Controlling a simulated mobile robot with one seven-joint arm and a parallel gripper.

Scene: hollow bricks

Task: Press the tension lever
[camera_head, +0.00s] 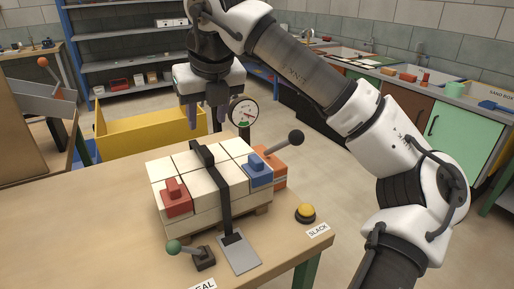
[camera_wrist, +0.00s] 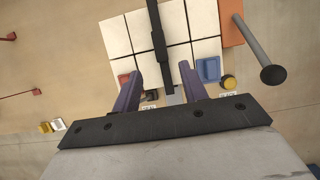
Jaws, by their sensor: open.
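A lever with a black ball knob (camera_head: 296,138) rises from an orange box (camera_head: 272,160) at the back right of a strapped brick stack; I take it as the tension lever. It slants up to the right. In the wrist view its grey shaft and dark knob (camera_wrist: 273,74) show at the upper right, beside the orange box (camera_wrist: 231,23). A round dial gauge (camera_head: 244,111) stands behind the stack. My gripper (camera_head: 207,115) is open and empty, above and behind the stack, left of the lever. In the wrist view both fingers (camera_wrist: 160,78) are apart with nothing between them.
White bricks (camera_head: 205,175) sit on a pallet under a black strap (camera_head: 222,195), with red (camera_head: 176,198) and blue (camera_head: 259,170) pieces on top. A green-knobbed lever (camera_head: 173,247), grey plate (camera_head: 238,253) and yellow button (camera_head: 305,211) are in front. The table's left side is clear.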

